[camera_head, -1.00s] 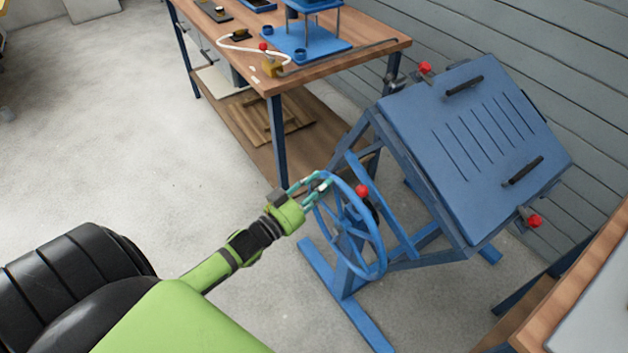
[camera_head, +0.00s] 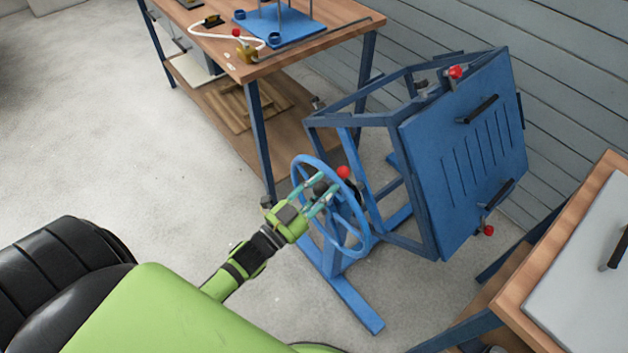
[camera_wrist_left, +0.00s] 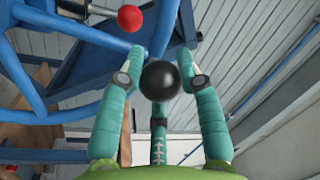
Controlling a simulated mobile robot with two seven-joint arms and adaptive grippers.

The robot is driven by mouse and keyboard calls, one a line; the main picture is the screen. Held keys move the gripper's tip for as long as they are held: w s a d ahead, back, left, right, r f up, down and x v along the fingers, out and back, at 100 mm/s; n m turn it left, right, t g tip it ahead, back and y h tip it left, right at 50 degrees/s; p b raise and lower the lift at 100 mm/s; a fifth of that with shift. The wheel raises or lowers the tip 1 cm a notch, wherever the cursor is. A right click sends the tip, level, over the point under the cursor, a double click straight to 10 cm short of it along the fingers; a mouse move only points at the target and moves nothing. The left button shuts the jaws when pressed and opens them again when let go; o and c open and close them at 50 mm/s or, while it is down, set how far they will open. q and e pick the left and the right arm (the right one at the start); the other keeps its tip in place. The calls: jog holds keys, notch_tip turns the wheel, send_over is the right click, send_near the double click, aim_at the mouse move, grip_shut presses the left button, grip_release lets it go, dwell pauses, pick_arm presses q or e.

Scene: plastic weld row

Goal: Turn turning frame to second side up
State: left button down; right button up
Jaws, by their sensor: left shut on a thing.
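The blue turning frame (camera_head: 375,121) stands on floor feet at the right of the head view. Its slotted blue panel (camera_head: 462,160) is tilted steeply, with two black handles and red-knobbed clamps. A blue handwheel (camera_head: 352,243) is on its near side. My left gripper (camera_head: 320,192) is at the wheel, shut on its black knob (camera_wrist_left: 160,81). In the left wrist view the teal fingers stand around this round knob, with a wheel spoke behind. A red ball knob (camera_wrist_left: 131,18) is close by, apart from the fingers. My right gripper is not in view.
A wooden bench (camera_head: 318,40) with a blue fixture (camera_head: 275,25) stands behind the frame. Another wooden table (camera_head: 561,254) with a pale plate is at the lower right. A plank wall is close behind the frame.

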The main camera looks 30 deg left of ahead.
pick_arm(q)
jog(key=s+d+f+m+h+b, duration=0.2)
jog(key=s+d+f+m+b, duration=0.1)
jog(key=d+m, duration=0.5)
jog(key=shift+f+m+h+b, duration=0.3)
jog(key=shift+f, duration=0.05)
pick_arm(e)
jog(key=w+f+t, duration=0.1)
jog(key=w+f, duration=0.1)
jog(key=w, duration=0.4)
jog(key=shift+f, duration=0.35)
pick_arm(q)
jog(key=shift+s+d, duration=0.1)
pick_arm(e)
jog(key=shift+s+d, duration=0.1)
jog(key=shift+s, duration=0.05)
pick_arm(q)
jog(key=c, duration=0.9)
grip_release()
jog(key=shift+o, duration=0.3)
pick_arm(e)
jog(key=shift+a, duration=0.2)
